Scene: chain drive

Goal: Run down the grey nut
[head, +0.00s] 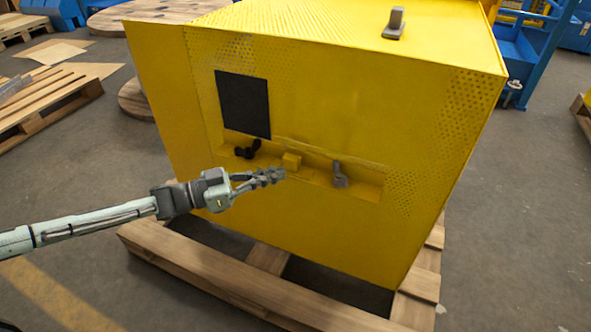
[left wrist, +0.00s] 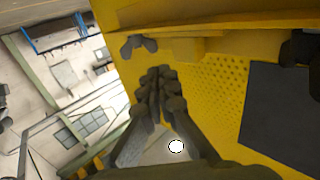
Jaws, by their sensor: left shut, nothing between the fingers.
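The grey nut (head: 340,174), which has wing-like lobes, sits in the long recess on the front of the yellow housing (head: 300,225), at the right part of the recess. In the left wrist view the grey nut (left wrist: 138,45) shows just beyond my fingertips, up and to the left. My left gripper (head: 277,175) is shut and empty, in front of the recess and apart from the nut, to its left in the head view. Its closed fingers (left wrist: 160,78) also show in the left wrist view. My right gripper is in neither view.
A black winged part (head: 247,149) and a yellow block (head: 291,161) are in the same recess, left of the grey nut. A black square panel (head: 243,104) is above them. A grey part (head: 395,22) stands on the housing top. A wooden pallet (head: 210,270) is underneath.

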